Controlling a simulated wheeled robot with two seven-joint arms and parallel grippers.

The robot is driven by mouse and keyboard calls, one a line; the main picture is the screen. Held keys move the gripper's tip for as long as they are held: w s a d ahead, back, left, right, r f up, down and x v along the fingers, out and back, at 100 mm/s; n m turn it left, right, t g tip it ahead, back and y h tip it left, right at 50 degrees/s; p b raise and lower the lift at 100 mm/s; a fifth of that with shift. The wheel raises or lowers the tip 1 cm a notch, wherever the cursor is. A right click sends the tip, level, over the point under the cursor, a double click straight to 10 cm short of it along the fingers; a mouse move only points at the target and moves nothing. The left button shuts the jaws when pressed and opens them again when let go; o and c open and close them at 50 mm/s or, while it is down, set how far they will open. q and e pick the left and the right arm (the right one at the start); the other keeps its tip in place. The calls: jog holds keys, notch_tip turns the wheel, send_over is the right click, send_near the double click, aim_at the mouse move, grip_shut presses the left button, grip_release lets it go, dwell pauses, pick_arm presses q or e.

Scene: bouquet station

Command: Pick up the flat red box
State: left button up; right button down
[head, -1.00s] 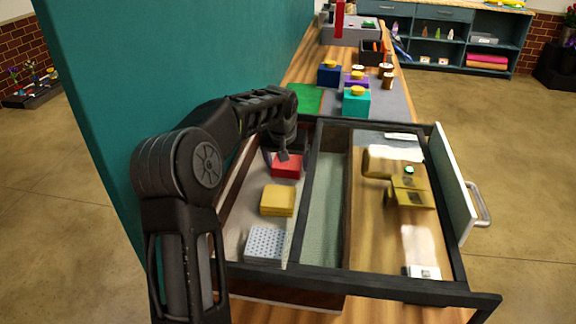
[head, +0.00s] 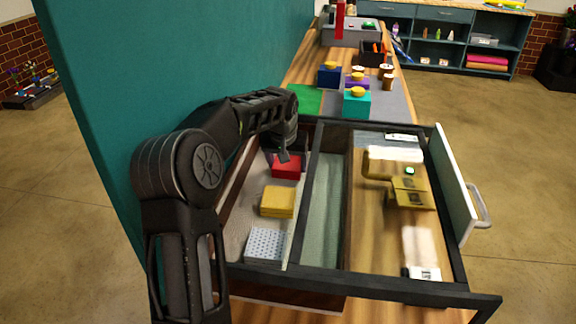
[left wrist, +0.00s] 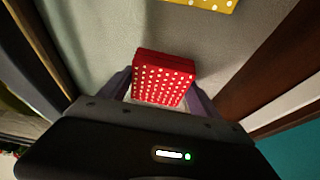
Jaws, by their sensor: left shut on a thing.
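The flat red box (head: 286,168) with white dots is in the left compartment of the open drawer, at its far end. It also shows in the left wrist view (left wrist: 164,78), between the two fingers. My left gripper (head: 289,160) reaches down over it from the far left and is shut on it, one finger on each side. The box looks level and low in the drawer; I cannot tell if it is clear of the floor. My right gripper is not in view.
A yellow dotted box (head: 278,201) and a pale blue patterned box (head: 266,244) lie nearer in the same compartment. The narrow middle compartment (head: 324,215) looks empty. The right one holds olive and white items (head: 412,192). A teal panel (head: 190,70) stands close to my left arm.

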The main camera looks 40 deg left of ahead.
aim_at(288, 164)
pick_arm(q)
jog(key=shift+r, duration=0.15)
jog(key=shift+r, duration=0.55)
notch_tip(288, 164, up, 17)
jog(key=p, duration=0.1)
jog(key=shift+f+p, duration=0.15)
jog(key=shift+p, duration=0.15)
jog(key=shift+f, duration=0.1)
